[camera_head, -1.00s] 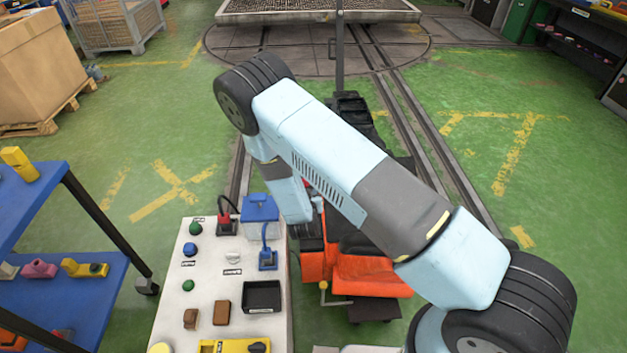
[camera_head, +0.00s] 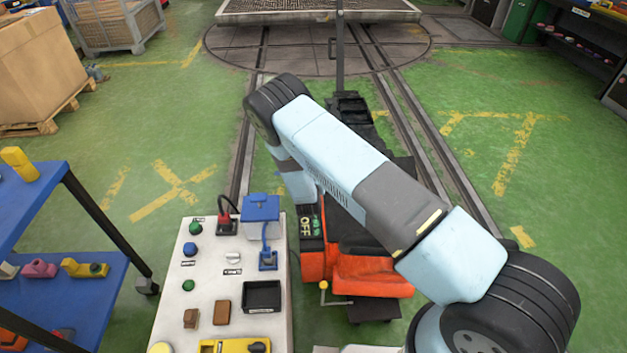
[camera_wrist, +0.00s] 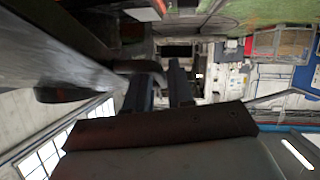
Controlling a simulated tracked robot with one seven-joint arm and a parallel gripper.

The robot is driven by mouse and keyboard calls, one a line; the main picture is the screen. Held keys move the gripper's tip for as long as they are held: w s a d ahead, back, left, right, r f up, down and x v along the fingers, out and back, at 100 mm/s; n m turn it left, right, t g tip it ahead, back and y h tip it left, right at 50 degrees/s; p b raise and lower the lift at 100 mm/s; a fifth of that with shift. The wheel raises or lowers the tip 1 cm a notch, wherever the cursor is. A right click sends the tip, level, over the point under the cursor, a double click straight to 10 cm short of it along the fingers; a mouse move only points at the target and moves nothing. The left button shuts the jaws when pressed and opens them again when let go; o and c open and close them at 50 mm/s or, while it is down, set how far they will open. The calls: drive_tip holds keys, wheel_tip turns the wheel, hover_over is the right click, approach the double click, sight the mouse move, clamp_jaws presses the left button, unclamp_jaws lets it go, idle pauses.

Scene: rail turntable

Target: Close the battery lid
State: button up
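The battery lid cannot be picked out with certainty. An orange-red vehicle (camera_head: 370,276) with dark upper parts stands on the rails in the head view, partly behind my arm. A dark panel with OFF lettering (camera_head: 306,228) shows at its left side. In the wrist view, a large slanted grey surface (camera_wrist: 45,60) is close by on the left; I cannot tell if it is the lid. My gripper (camera_wrist: 160,92) shows two dark fingers with a gap between them and nothing visible held. In the head view my gripper is hidden.
A white control board (camera_head: 208,285) with knobs, a blue box (camera_head: 261,215) and a black tray (camera_head: 262,296) stands left of the vehicle. A blue shelf cart (camera_head: 95,275) is farther left. A dark upright post (camera_head: 339,60) rises behind the vehicle. Green floor is clear on the right.

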clamp_jaws()
drive_tip(key=shift+a, duration=0.1)
idle(0.5)
